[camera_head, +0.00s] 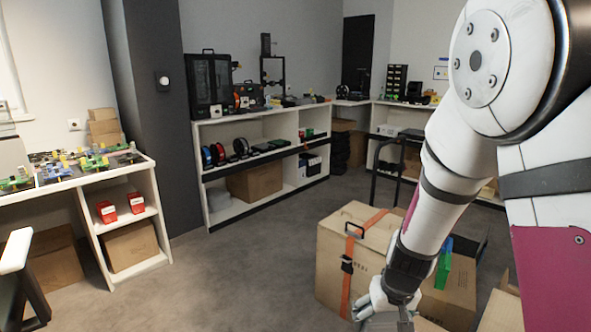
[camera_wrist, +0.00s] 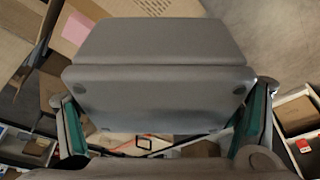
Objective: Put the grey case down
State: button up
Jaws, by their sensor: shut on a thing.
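The grey case (camera_wrist: 155,90) fills the middle of the wrist view, held between the two fingers of my gripper (camera_wrist: 160,135). The green-lined finger pads sit at its left and right sides. In the head view my gripper (camera_head: 385,312) is low at the bottom edge, just right of a big carton. The case cannot be made out clearly in the head view. What lies directly beneath it is mostly hidden by the case in the wrist view.
A large carton (camera_head: 340,262) with an orange strap and black handle stands on the floor beside my gripper. Another open carton (camera_head: 452,290) is behind my forearm. White shelves (camera_head: 265,150) line the back wall, and a workbench (camera_head: 75,180) stands left. The grey floor (camera_head: 240,275) between is clear.

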jog(key=s+p+v, duration=0.2)
jog(key=p+v, duration=1.6)
jog(key=shift+s+f, duration=0.2)
jog(key=shift+s, duration=0.2)
jog(key=shift+f, duration=0.1)
jog(key=d+f+m+b, duration=0.3)
jog(key=f+b, duration=0.6)
jog(key=f, duration=0.3)
jog(key=s+d+f+m+h+b, duration=0.1)
jog(key=d+f+b, duration=0.3)
jog(key=f+b, duration=0.6)
jog(key=d+f+m+g+h+b, duration=0.1)
jog(key=d+f+m+b, duration=0.2)
jog(key=f+b, duration=0.6)
jog(key=shift+s+d+f+m, duration=0.1)
jog(key=shift+f+m, duration=0.3)
jog(key=shift+f, duration=1.4)
jog(key=shift+s+d+f+m, duration=0.1)
jog(key=shift+f+m, duration=0.3)
jog(key=shift+f, duration=1.4)
jog(key=w, duration=0.5)
jog(key=w+d+f, duration=0.1)
jog(key=w, duration=0.4)
jog(key=w+d, duration=0.1)
jog(key=w, duration=0.4)
jog(key=shift+w+d+f, duration=0.15)
jog(key=shift+w+f, duration=0.1)
jog(key=shift+w, duration=0.15)
jog(key=shift+f+b, duration=1.15)
jog(key=shift+f, duration=0.6)
